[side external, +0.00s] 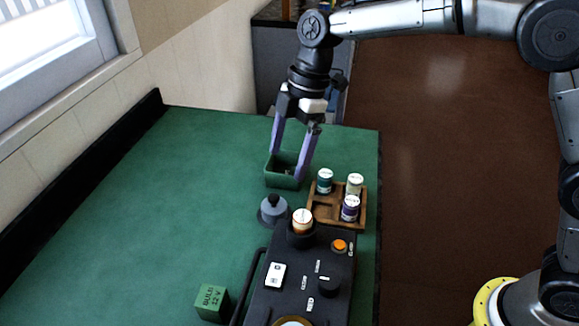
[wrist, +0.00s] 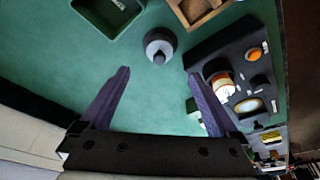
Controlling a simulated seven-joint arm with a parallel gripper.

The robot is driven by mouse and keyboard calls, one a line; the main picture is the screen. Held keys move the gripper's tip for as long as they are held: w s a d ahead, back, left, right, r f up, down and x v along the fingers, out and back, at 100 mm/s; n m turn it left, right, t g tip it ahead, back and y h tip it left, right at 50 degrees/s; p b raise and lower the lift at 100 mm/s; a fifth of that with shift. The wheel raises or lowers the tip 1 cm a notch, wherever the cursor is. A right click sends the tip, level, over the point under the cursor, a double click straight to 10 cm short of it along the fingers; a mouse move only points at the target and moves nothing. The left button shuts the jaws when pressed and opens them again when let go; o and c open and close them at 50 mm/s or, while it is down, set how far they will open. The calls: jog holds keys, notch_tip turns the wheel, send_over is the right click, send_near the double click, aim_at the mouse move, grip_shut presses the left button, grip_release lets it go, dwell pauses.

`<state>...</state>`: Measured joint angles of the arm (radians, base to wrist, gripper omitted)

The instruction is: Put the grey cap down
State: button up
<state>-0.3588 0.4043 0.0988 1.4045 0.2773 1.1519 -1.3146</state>
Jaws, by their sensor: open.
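The grey cap (side external: 272,208), a round disc with a dark knob on top, stands upright on the green table, left of the black control box. It also shows in the wrist view (wrist: 160,48), a little beyond my fingertips and between their lines. My gripper (side external: 288,165) has purple fingers spread wide with nothing between them. In the side view it hangs over the green bin, behind the cap and apart from it. The wrist view also shows the two open fingers (wrist: 158,73).
The green bin (side external: 281,182) stands behind the cap. A wooden tray (side external: 325,216) with three small jars is at right. The black box (side external: 330,262) carries an orange-and-white cylinder (side external: 302,217) and an orange button. A green bulb box (side external: 211,302) stands front left. The table's left is clear.

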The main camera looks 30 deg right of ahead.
jog(key=shift+r, duration=0.2)
jog(key=s+d+r+m+t+h, duration=0.1)
jog(key=s+d+r+m+t, duration=0.1)
jog(key=s+d+r+m, duration=0.35)
jog(key=s+d+r+m+t, duration=0.1)
jog(key=s+d+r+m, duration=0.15)
jog(key=s+d, duration=0.55)
jog(key=s+d+f+m+t+h, duration=0.1)
jog(key=s+d+f+m, duration=0.1)
jog(key=s+d+m, duration=0.2)
jog(key=s+d+f+m+t+h, duration=0.1)
jog(key=s+d+f+m, duration=0.2)
jog(key=s, duration=0.7)
jog(key=d+m, duration=0.2)
jog(key=m, duration=0.1)
jog(key=shift+t, duration=0.3)
